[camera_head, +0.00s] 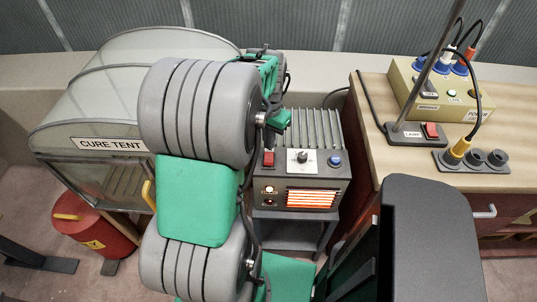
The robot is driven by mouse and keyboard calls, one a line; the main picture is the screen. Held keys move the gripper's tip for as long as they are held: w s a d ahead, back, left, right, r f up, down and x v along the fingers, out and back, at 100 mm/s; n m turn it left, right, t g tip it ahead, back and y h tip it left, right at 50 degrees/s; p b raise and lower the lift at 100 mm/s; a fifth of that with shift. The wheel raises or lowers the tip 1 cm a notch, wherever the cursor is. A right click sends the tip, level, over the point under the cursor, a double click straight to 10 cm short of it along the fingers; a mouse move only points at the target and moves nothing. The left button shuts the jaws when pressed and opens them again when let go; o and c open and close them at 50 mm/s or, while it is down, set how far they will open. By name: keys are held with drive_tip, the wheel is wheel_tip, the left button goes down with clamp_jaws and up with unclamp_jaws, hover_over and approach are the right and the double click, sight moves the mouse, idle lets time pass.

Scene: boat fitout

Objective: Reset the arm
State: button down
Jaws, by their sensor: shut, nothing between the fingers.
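My arm, with large grey ribbed joints and green links, fills the middle of the view. My gripper (281,118) shows only in part past the right side of the upper grey joint, as small green and dark pieces. It is shut and empty. It is in front of the grey heater unit as seen from here, and I see no contact with it. Much of the wrist is hidden behind the joint.
A clear-walled cure tent (112,144) stands at left, a red bin (98,228) below it. A heater unit (303,170) glows orange behind my arm. At right, a wooden bench (375,95) holds a lamp base (408,134), a power box (440,100) and a socket strip (490,160).

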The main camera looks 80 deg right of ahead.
drive_tip(key=shift+r+p, duration=1)
drive_tip(key=shift+r, duration=0.65)
